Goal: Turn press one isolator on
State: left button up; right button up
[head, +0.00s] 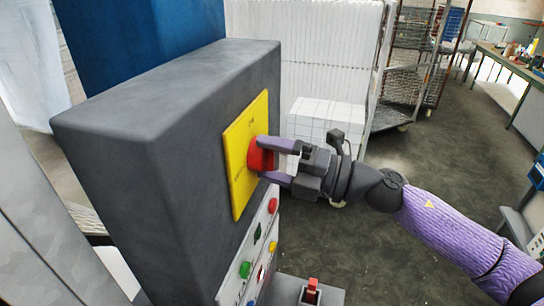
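The press isolator is a red rotary knob (262,158) on a yellow plate (240,183), fixed to the side of a dark grey cabinet (130,115). My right gripper (268,160) reaches in from the right. Its two purple fingers are apart, one at the knob's upper edge and one just below it. I cannot tell whether both fingers press on the knob. The knob's pointer position and the small plate lettering are not readable. My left gripper is not in view.
Below the plate is a panel with red (273,205), green (245,269) and yellow buttons. A small red-topped switch (312,286) stands at the bottom. White stacked blocks (318,122) and wire racks (405,75) are behind. Floor to the right is mostly clear.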

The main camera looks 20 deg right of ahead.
jog(key=shift+o, duration=0.3)
jog(key=r+b+v, duration=0.1)
jog(key=b+v, duration=0.7)
jog(key=v, duration=0.2)
jog(key=shift+f, duration=0.45)
